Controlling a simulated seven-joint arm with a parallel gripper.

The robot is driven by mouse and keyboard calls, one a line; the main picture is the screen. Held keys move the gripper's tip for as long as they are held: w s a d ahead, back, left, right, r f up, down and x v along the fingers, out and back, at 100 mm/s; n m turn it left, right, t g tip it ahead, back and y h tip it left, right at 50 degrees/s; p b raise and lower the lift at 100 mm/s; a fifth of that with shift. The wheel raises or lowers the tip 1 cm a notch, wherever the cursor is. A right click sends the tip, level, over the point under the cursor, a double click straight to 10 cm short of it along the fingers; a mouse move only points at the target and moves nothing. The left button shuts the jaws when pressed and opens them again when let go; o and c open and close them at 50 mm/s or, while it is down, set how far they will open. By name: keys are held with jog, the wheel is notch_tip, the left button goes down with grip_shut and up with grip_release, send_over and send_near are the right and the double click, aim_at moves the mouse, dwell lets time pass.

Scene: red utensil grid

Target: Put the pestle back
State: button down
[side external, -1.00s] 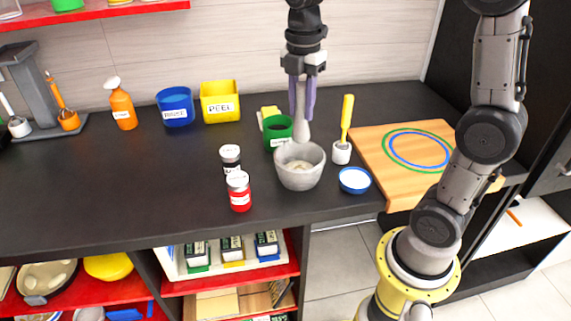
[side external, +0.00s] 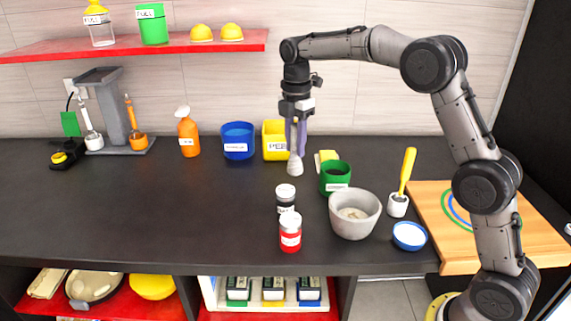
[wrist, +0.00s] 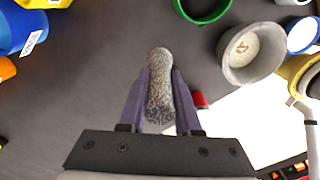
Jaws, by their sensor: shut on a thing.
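The grey stone pestle (side external: 295,166) hangs upright from my gripper (side external: 297,133), thick end down, above the dark counter in front of the yellow bin. My gripper is shut on it; in the wrist view the pestle (wrist: 160,95) sits between the two purple fingers (wrist: 162,73). The grey mortar (side external: 355,222) stands on the counter to the right of the pestle, with some pale stuff inside. It also shows at the upper right of the wrist view (wrist: 233,67). The pestle is clear of the mortar.
A green cup (side external: 334,180) and two lidded jars (side external: 286,207) (side external: 290,242) stand near the mortar. A blue bin (side external: 237,150) and yellow bin (side external: 273,153) stand behind. A yellow-handled brush (side external: 405,172) and blue-white dish (side external: 409,236) are to the right. The left counter is largely open.

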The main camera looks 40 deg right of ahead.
jog(key=shift+w+d+f, duration=0.1)
jog(key=shift+w+f, duration=0.5)
jog(key=shift+f, duration=0.65)
jog(key=shift+w+f, duration=0.65)
jog(key=shift+f, duration=0.6)
jog(key=shift+w+d+f, duration=0.1)
jog(key=shift+w+f, duration=0.5)
jog(key=shift+f, duration=0.65)
jog(key=shift+f, duration=0.15)
jog(key=c, duration=0.6)
grip_release()
